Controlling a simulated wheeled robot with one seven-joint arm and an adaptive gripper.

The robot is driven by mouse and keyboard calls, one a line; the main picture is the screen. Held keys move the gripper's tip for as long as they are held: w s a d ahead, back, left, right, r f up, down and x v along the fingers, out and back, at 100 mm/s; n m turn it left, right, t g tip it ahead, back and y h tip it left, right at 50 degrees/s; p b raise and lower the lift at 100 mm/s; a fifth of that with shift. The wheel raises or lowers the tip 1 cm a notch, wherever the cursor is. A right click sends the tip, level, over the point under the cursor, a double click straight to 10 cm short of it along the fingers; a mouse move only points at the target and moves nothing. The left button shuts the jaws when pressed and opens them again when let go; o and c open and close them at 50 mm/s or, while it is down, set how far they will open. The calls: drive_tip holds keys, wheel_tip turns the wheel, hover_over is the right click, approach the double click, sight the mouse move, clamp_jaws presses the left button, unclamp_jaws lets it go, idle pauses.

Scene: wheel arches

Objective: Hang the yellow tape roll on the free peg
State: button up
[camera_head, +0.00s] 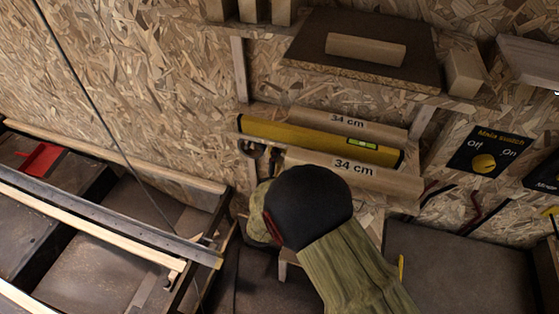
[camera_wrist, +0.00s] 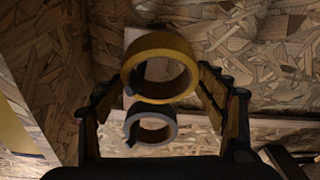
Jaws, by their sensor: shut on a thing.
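In the wrist view the yellow tape roll (camera_wrist: 158,45) sits between the two fingers of my gripper (camera_wrist: 162,82), which is shut on it. Its open hole faces the camera. A smaller grey roll (camera_wrist: 152,115) shows just below it in the picture, near a pale wooden strip. I cannot tell whether the grey roll is on a peg. No bare peg can be made out clearly. In the head view my arm covers the gripper and the yellow roll.
In the head view a yellow spirit level (camera_head: 290,136) rests between wooden rails marked 34 cm (camera_head: 355,169) on the chipboard wall. A wooden shelf with a float (camera_head: 365,49) is above. A main switch panel (camera_head: 487,150) is at right. Wooden framing (camera_head: 120,160) and a red object (camera_head: 40,159) are at left.

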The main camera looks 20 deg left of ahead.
drive_tip(key=o, duration=1.2)
drive_tip(key=shift+c, duration=0.2)
drive_tip(key=shift+o, duration=0.6)
drive_tip(key=shift+s, duration=0.1)
drive_tip(key=f+v, duration=0.1)
drive_tip(key=v, duration=1)
drive_tip(key=shift+s+r, duration=0.4)
drive_tip(key=shift+r, duration=0.1)
drive_tip(key=shift+d, duration=0.15)
